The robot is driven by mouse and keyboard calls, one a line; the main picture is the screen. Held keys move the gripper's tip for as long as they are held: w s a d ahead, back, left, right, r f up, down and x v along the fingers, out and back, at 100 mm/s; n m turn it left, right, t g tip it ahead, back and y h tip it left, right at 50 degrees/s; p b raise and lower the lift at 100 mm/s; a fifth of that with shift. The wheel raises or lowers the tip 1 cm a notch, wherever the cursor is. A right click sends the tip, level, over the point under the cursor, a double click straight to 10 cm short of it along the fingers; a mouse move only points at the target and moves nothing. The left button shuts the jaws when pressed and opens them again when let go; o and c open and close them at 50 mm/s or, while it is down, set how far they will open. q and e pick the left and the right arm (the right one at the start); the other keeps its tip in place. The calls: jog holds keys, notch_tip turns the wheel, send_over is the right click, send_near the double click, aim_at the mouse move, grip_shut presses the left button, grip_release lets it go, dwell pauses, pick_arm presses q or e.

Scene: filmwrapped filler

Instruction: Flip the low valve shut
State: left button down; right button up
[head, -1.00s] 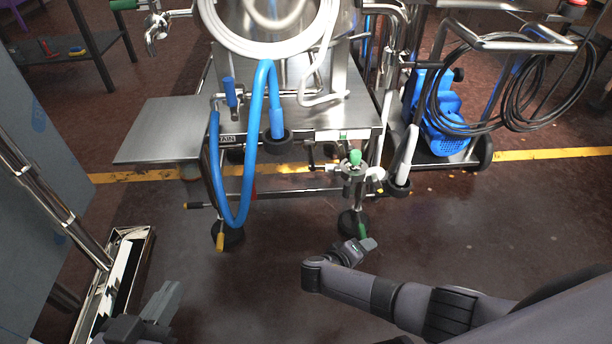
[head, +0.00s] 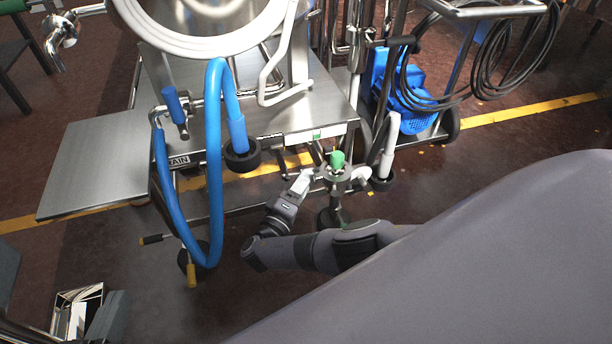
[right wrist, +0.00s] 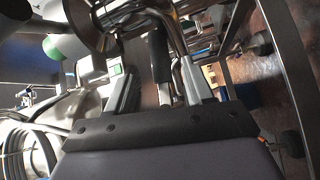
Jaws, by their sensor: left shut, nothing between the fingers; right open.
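A dark bar (right wrist: 159,55) and steel pipework appear between the fingers; contact cannot be told. Which of these is the low valve is not clear.
The steel table (head: 95,160) carries a vessel. A blue hose (head: 214,165) loops down in front. A white-handled fitting (head: 388,135) stands right of the green handle. A cart with a blue machine (head: 405,95) is farther right. My right arm hides some floor.

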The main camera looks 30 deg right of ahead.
jog(key=shift+x, duration=1.55)
grip_shut()
